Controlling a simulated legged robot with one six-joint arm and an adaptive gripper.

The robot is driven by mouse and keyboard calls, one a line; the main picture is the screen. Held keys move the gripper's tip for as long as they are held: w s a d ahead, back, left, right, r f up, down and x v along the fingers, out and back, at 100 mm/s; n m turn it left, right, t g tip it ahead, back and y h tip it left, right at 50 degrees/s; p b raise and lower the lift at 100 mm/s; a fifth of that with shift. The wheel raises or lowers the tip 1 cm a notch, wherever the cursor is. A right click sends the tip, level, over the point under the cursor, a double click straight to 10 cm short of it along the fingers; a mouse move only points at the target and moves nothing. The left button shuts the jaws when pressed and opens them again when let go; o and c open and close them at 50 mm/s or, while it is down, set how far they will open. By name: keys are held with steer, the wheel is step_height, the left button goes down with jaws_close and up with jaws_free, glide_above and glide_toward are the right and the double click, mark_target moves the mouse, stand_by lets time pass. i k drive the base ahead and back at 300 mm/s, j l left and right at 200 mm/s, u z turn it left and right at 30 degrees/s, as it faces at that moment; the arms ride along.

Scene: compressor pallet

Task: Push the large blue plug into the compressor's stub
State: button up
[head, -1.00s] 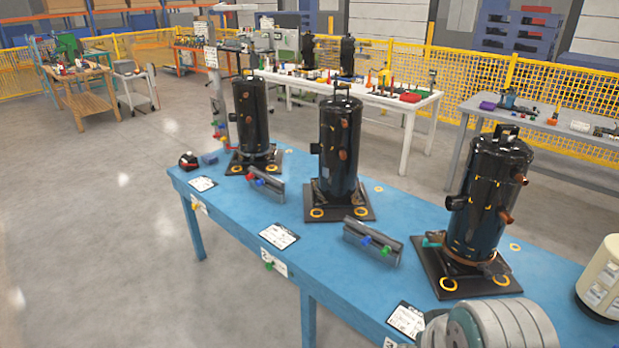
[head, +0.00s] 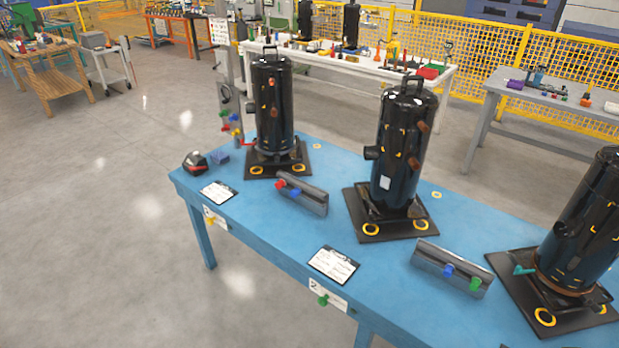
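Three black upright compressors stand on a blue table: a left one (head: 272,100), a middle one (head: 404,140) and a right one (head: 590,230), cut off by the picture edge. The middle one has a dark stub (head: 371,153) on its left side and copper-coloured stubs (head: 424,126) on its right. A blue plug (head: 295,192) sits with a red plug on the left grey holder. Another blue plug (head: 447,270) sits beside a green plug (head: 474,284) on the right grey holder. I cannot tell which blue plug is the large one. My gripper is not in view.
The blue table (head: 275,232) also bears white cards (head: 333,264), a dark red-and-black item (head: 195,162) and a small blue block (head: 220,157). Open floor (head: 110,240) lies to the left. A white bench (head: 400,83) and yellow fence stand behind.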

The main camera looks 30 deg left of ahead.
mark_target(297, 191)
steer(key=j+z, duration=0.35)
steer(key=j, duration=3.6)
